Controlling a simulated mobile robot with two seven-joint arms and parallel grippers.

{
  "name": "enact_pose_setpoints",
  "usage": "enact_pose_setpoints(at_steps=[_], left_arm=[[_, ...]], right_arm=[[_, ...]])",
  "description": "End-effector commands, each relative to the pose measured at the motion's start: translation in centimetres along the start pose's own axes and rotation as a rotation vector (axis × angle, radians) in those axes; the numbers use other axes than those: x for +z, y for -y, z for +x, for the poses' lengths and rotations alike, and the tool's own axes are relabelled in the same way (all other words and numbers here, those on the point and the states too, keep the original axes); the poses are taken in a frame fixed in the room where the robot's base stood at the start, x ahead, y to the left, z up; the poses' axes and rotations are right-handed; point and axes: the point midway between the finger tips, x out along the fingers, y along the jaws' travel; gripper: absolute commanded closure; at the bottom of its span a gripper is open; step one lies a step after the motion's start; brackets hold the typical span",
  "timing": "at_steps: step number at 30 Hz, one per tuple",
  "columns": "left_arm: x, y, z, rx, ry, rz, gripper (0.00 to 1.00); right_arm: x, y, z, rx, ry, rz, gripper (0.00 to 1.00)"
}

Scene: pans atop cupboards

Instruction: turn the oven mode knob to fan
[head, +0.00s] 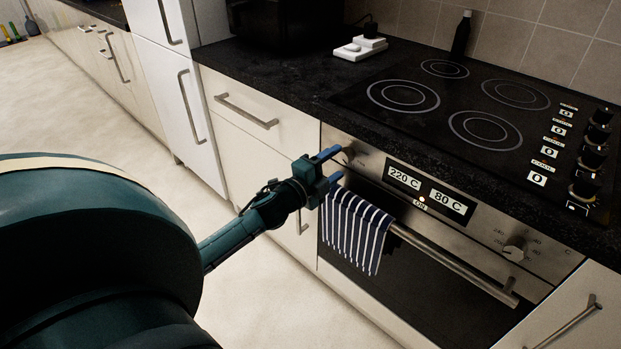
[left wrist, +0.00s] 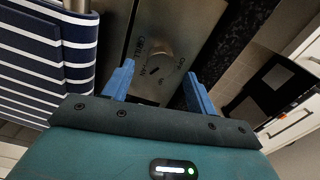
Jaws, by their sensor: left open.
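The oven mode knob (left wrist: 155,57) is a round metal knob on the steel control panel, with small lettering around it that seems to include "GRILL" and "FAN". Its exact setting is too blurred to tell. In the head view the knob (head: 348,155) is at the panel's left end, partly hidden by my fingers. My left gripper (head: 335,164) is open in front of it. In the left wrist view the blue fingers of the left gripper (left wrist: 160,72) point at the knob, one on each side; I cannot tell whether they touch it. My right gripper is out of view.
A striped towel (head: 354,232) hangs on the oven handle (head: 455,264), just below my gripper. The oven displays (head: 427,192) read 220 C and 80 C. Another knob (head: 514,250) is at the panel's right. The worktop edge (head: 300,100) runs above the panel.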

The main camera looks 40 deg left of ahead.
Motion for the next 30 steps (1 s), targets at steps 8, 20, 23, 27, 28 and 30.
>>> enact_pose_setpoints(at_steps=[8, 20, 23, 27, 28, 30], left_arm=[[0.0, -0.1, -6.0, 0.004, 0.001, -0.001, 0.43], [0.0, 0.0, -9.9, 0.0, 0.0, 0.001, 0.43], [0.0, 0.0, -10.0, -0.001, 0.0, 0.001, 0.43], [0.0, 0.0, -10.0, 0.0, 0.0, 0.001, 0.43], [0.0, 0.0, -10.0, 0.0, 0.0, 0.001, 0.43], [0.0, 0.0, -10.0, 0.0, 0.0, 0.0, 0.43]], right_arm=[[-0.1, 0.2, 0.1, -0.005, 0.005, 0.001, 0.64], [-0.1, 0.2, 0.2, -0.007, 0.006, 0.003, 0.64], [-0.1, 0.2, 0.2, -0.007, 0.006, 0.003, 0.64], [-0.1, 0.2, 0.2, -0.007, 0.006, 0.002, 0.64], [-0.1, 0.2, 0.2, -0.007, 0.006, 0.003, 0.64], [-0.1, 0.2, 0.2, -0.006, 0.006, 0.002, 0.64]])
